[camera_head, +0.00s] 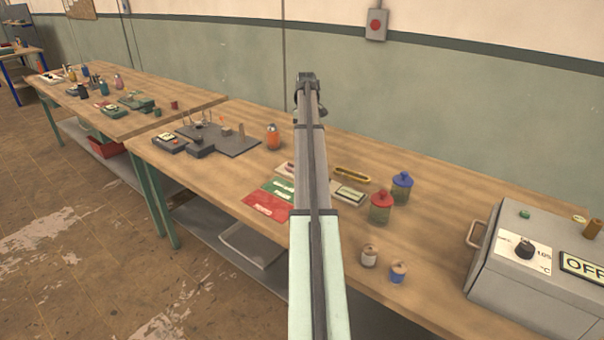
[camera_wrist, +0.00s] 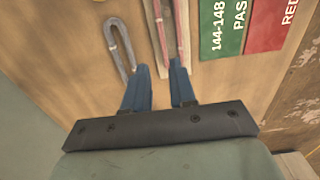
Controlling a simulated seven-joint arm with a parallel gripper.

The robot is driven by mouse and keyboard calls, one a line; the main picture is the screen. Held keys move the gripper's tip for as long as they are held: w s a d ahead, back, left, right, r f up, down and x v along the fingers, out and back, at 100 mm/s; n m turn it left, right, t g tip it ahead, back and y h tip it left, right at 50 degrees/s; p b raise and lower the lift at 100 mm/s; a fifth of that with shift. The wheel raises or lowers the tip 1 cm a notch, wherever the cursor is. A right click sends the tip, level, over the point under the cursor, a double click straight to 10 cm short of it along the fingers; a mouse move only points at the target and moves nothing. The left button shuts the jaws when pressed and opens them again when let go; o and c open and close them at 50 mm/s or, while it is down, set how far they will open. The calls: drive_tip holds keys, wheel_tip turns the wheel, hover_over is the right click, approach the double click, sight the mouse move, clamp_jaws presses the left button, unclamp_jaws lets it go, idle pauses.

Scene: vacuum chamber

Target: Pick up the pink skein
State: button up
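The pink skein (camera_wrist: 182,30) lies on the wooden table in the wrist view, a long narrow loop running up to the top edge of the picture. Its near end is close to the fingertips, nearest the right one. My gripper (camera_wrist: 160,69) is open, with its two blue fingers apart and nothing held between them. I cannot tell from this view how high the fingertips are above the table. A grey loop (camera_wrist: 113,42) lies left of the pink skein. In the head view my arm covers this part of the table, and I cannot make out the fingers there.
Green (camera_wrist: 222,28) and red (camera_wrist: 272,24) labelled cards lie right of the skein. In the head view, a red-lidded jar (camera_head: 381,207), a blue-lidded jar (camera_head: 401,187) and a yellow loop (camera_head: 352,175) are right of my arm. A grey oven-like box (camera_head: 535,285) stands at far right.

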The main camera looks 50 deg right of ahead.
wheel_tip(320, 180, down, 8)
drive_tip(key=shift+s+f, duration=0.1)
drive_tip(key=shift+s, duration=0.05)
drive_tip(key=shift+w+a+f, duration=0.1)
drive_tip(key=shift+w+f, duration=0.05)
drive_tip(key=shift+f, duration=1.25)
drive_tip(key=shift+w+f, duration=0.15)
drive_tip(key=shift+f, duration=1.25)
clamp_jaws()
